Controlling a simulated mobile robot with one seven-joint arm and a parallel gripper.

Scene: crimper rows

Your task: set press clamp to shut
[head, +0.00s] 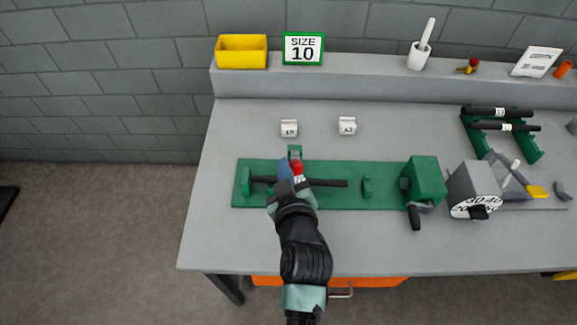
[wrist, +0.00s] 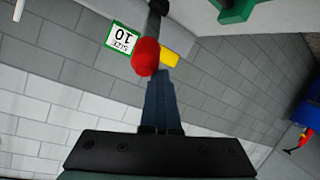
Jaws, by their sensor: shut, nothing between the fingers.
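The clamp appears to be the red-tipped lever (head: 297,167) with a green bracket (head: 295,152) on the long green base plate (head: 330,203). A black rod (head: 325,183) lies along this plate. My gripper (head: 284,170) is shut and empty, just left of the red tip. In the wrist view the red tip (wrist: 145,57) shows close beside the shut fingers (wrist: 160,85); I cannot tell whether they touch. My gripper and wrist hide the lever's lower part and part of the rod.
A green block (head: 425,178) with a black handle stands at the plate's right end. A grey dial unit (head: 474,190) is beyond it. Two white tags (head: 289,128) (head: 347,125) stand behind the plate. A yellow bin (head: 241,52) and size 10 sign (head: 303,48) sit on the back ledge.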

